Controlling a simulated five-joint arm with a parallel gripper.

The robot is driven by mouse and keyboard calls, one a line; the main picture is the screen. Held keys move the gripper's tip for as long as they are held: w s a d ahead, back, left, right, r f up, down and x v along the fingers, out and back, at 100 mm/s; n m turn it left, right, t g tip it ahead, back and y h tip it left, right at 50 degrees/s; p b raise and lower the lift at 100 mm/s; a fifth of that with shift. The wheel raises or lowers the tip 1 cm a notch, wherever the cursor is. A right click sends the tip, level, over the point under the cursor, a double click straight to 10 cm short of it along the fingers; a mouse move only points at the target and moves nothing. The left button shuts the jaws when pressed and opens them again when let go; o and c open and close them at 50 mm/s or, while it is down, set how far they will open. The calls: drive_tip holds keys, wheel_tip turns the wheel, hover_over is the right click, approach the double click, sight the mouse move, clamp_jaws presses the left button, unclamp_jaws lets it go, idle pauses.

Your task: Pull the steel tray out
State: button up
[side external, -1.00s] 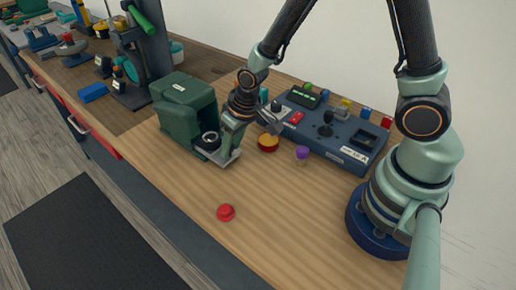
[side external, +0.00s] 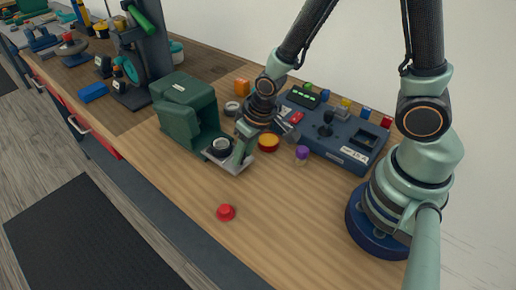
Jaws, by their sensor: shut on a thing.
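The steel tray (side external: 212,164) sticks out of the open front of a green box-shaped housing (side external: 187,108) on the wooden bench. A dark round cup-like part (side external: 220,148) with a pale rim stands on the tray. My gripper (side external: 241,160) is shut on the tray's outer end, on the side away from the housing. The jaws hide part of that end. Whether the tray's back end is still inside the housing is hard to tell.
A blue control box (side external: 340,150) with buttons stands behind and right. The bench ahead of the tray is mostly clear.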

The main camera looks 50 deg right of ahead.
drive_tip(key=shift+a, duration=0.1)
drive_tip(key=shift+s, duration=0.95)
drive_tip(key=shift+w, duration=0.25)
drive_tip(key=shift+s, duration=0.25)
drive_tip(key=o, duration=1.4)
